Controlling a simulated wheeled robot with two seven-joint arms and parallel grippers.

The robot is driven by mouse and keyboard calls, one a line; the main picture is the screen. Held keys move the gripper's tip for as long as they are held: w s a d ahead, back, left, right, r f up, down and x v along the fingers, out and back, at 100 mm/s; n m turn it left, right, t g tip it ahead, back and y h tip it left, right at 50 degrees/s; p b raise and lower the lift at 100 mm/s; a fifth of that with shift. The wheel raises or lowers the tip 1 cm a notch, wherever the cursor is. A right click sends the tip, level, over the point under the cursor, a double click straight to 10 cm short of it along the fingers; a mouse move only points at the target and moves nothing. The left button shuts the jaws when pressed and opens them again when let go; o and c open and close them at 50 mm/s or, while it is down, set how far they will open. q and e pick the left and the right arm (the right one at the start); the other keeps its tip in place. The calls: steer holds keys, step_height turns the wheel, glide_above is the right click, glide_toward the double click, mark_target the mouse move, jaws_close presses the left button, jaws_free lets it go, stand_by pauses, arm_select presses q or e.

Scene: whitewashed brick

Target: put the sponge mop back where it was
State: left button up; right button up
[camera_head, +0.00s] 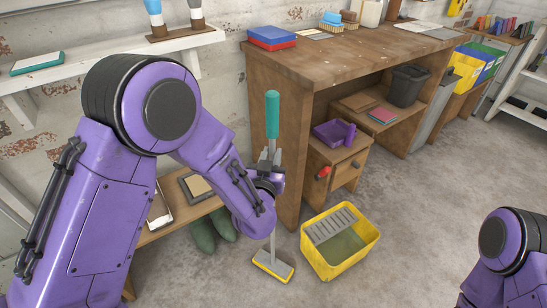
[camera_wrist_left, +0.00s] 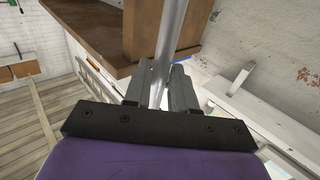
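The sponge mop has a teal grip (camera_head: 272,115), a grey pole and a yellow-edged sponge head (camera_head: 273,267). It stands nearly upright in the head view, between the bench and the yellow bucket. My left gripper (camera_head: 268,160) is shut on the pole just below the teal grip. In the left wrist view the pole (camera_wrist_left: 170,35) passes between the two close fingers (camera_wrist_left: 167,88). I cannot tell whether the sponge head touches the floor. My right gripper is out of view; only part of my right arm shows at bottom right.
A yellow bucket (camera_head: 373,240) with a grey wringer grid stands just right of the mop head. A wooden workbench (camera_head: 350,62) is behind. A low bench (camera_head: 177,221) with green boots (camera_head: 202,235) beneath is on the left. Floor to the right is clear.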

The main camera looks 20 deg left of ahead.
arm_select(q)
steer(key=shift+o, duration=0.9)
steer(key=shift+r, duration=0.15)
steer(key=s+d, duration=0.2)
steer(key=s, duration=1)
steer(key=s+a+f+n+g, duration=0.1)
steer(key=s+a+f+g, duration=0.25)
steer(key=f, duration=0.55)
steer(key=s+a+f+n+g, duration=0.1)
steer(key=s+a+f+g, duration=0.25)
steer(key=f, duration=0.55)
steer(key=s+a+f+n+g, duration=0.1)
steer(key=s+a+f+g, duration=0.25)
steer(key=s, duration=0.25)
steer(key=s+a+f+n+g+y, duration=0.1)
steer(key=s+a+f+g, duration=0.1)
steer(key=s+f, duration=0.3)
steer(key=s+a+f+n+g, duration=0.1)
steer(key=s+a+f+g, duration=0.1)
steer(key=s+f, duration=0.3)
step_height(320, 180, up, 14)
steer(key=p, duration=1.2)
steer(key=shift+s+p, duration=0.4)
steer(key=shift+s, duration=0.05)
